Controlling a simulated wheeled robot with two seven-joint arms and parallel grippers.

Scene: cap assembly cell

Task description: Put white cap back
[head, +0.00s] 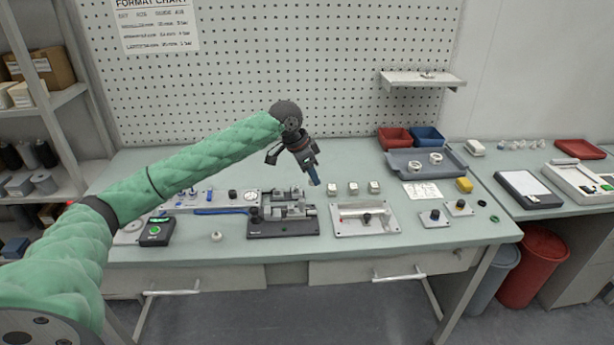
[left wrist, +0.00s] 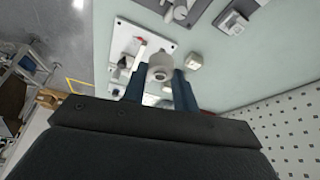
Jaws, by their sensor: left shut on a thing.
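My left gripper (head: 314,181) is above the table, its blue fingers pointing down, just left of a row of small white-topped pieces (head: 353,188). In the left wrist view, my left gripper (left wrist: 159,88) is shut on a round white cap (left wrist: 160,67) with a dark centre, held between the blue fingertips. The cap cannot be made out in the head view. My right gripper is not in view.
A dark fixture with grey clamps (head: 283,228) lies below and left of the gripper. A light plate with a rod (head: 380,229) lies in front of the row. A grey tray (head: 400,160) with white rings and red and blue bins (head: 428,134) stand behind right.

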